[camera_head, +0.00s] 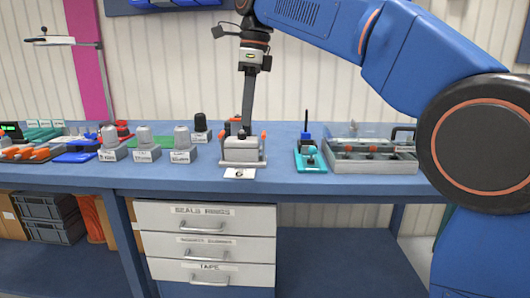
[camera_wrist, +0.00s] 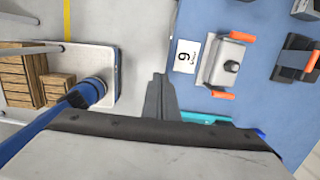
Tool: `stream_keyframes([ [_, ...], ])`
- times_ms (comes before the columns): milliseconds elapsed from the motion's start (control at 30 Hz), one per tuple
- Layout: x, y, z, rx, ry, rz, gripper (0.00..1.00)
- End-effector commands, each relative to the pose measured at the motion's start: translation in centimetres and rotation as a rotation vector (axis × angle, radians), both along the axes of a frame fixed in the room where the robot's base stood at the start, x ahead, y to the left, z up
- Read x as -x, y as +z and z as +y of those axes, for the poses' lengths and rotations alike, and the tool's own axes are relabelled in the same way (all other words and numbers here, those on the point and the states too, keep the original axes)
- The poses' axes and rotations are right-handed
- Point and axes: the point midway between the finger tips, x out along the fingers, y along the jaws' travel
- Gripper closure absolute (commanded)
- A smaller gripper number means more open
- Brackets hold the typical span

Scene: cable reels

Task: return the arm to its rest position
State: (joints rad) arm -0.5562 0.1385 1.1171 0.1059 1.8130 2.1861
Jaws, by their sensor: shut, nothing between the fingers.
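My gripper (camera_head: 247,118) hangs from the raised blue arm with its fingers pointing down, in front of the wall panels in the head view. Its fingers are together and hold nothing. In the wrist view the shut gripper (camera_wrist: 158,92) shows by the bench's front edge. A grey block with orange handles (camera_head: 240,150) stands on the bench below the fingers in the head view. The same block (camera_wrist: 216,66) lies to the right of the fingers in the wrist view, apart from them. The height of the fingertips above the bench is hard to tell.
The blue bench (camera_head: 285,173) carries several grey domed units (camera_head: 181,146) left of the block. A teal stand (camera_head: 310,160) and a clear-lidded grey tray (camera_head: 372,167) are to its right. A numbered card (camera_head: 239,174) lies at the front edge. Drawers (camera_head: 206,245) are below.

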Motion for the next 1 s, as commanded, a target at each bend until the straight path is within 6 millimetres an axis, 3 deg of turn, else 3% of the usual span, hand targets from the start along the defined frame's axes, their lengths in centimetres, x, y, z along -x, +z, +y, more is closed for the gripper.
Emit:
stream_keyframes([
  [467,1.4,-1.8,-5.7,-0.002,0.175,-0.072,1.0],
  [667,3.3,-3.7,-10.3,0.007,0.328,-0.136,1.0],
  [1000,9.1,-10.4,-19.8,0.077,0.689,-0.274,1.0],
])
